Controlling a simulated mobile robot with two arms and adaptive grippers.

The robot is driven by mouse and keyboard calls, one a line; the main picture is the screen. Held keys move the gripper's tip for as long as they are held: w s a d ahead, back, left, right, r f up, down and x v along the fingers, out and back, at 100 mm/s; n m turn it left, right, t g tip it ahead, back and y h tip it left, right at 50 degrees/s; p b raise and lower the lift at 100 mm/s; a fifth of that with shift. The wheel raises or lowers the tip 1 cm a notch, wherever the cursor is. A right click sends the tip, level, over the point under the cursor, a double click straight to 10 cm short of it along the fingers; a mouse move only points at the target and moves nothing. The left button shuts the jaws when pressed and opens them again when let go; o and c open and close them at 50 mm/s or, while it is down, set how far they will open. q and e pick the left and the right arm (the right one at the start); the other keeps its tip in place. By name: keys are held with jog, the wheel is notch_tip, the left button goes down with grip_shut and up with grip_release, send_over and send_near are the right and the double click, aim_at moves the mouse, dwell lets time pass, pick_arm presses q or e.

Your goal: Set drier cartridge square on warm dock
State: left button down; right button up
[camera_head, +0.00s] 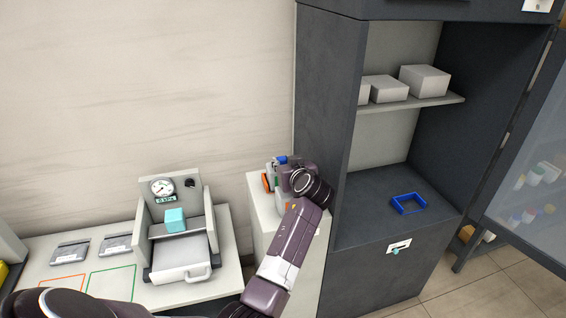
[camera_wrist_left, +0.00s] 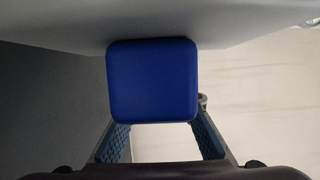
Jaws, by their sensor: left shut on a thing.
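In the left wrist view a dark blue block (camera_wrist_left: 152,80) with rounded corners, which looks like the drier cartridge, sits between the fingers of my left gripper (camera_wrist_left: 165,132). My left gripper is shut on it. In the head view the same gripper (camera_head: 276,172) is over the pale pedestal, partly hidden by my wrist. A bit of blue shows beside it. I cannot tell whether the block touches a surface. The warm dock is not clear to make out; an orange outlined square (camera_head: 62,281) lies on the left bench. My right gripper is not in view.
A gauge apparatus (camera_head: 146,220) with a cyan cube (camera_head: 175,219) and a handled drawer (camera_head: 181,262) stands on the bench. A green outlined square (camera_head: 111,268) lies beside the orange one. A dark cabinet (camera_head: 327,110) right of the pedestal (camera_head: 304,262) holds a blue frame (camera_head: 397,208) and pale boxes (camera_head: 424,79).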

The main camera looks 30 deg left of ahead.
pick_arm(q)
jog(key=shift+f, duration=0.1)
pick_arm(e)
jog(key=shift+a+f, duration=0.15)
pick_arm(q)
jog(key=shift+f, duration=0.1)
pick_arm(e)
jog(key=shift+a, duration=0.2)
pick_arm(q)
jog(key=c, duration=1.6)
grip_release()
jog(key=shift+s, duration=0.1)
jog(key=v, duration=0.7)
jog(key=shift+d, duration=0.1)
jog(key=shift+s+d, duration=0.25)
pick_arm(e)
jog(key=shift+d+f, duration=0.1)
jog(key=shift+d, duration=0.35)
